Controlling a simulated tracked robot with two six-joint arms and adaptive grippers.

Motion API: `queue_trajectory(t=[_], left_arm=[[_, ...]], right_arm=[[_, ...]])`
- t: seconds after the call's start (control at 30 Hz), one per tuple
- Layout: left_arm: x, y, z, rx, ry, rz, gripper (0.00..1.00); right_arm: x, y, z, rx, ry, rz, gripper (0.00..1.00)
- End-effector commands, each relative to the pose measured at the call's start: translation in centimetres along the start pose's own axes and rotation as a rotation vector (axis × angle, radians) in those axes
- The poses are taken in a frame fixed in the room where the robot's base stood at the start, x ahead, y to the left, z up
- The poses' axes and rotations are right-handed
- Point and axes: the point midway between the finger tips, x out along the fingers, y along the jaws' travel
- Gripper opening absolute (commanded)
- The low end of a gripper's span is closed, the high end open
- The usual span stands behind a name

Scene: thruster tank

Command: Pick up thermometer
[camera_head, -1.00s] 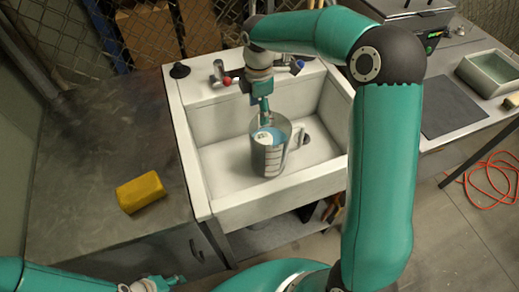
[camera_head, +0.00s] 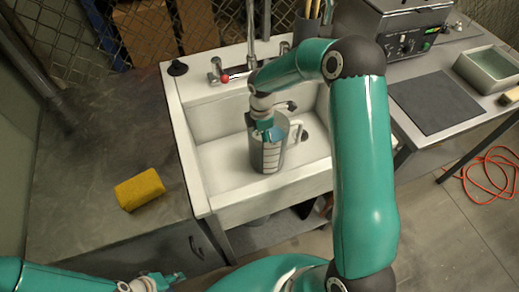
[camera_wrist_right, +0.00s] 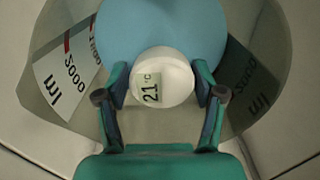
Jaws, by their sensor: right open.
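The thermometer has a white round head with a display reading 21 °C (camera_wrist_right: 160,78) in the right wrist view. It stands in a clear graduated beaker (camera_head: 268,158) holding blue liquid (camera_wrist_right: 150,25), inside the sink. My right gripper (camera_head: 264,134) reaches down into the beaker's mouth. In the right wrist view its fingers (camera_wrist_right: 162,96) are open, one on each side of the thermometer head; I cannot tell whether they touch it. The thermometer's stem is hidden below its head. My left gripper (camera_head: 172,278) is at the bottom left, small, its jaws unclear.
The white sink (camera_head: 215,165) surrounds the beaker, with a faucet (camera_head: 218,72) at its back. A dark mat (camera_head: 437,102), a control box (camera_head: 405,40) and a tray (camera_head: 490,70) are on the right.

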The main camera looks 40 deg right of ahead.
Motion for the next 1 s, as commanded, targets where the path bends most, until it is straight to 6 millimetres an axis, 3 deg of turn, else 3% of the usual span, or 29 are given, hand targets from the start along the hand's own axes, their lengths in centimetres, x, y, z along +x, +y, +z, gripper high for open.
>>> queue_trajectory(t=[0.3,0.7,1.0], left_arm=[[-0.04,0.01,0.00,0.000,0.000,0.000,0.40],[-0.04,0.01,0.00,0.000,0.000,0.000,0.40],[-0.03,0.01,0.00,0.000,0.000,0.000,0.40]], right_arm=[[0.73,0.01,-0.02,0.000,0.001,0.001,0.68],[0.68,0.03,-0.03,0.000,0.001,0.001,0.07],[0.48,0.06,-0.06,-0.001,0.001,0.002,0.07]])
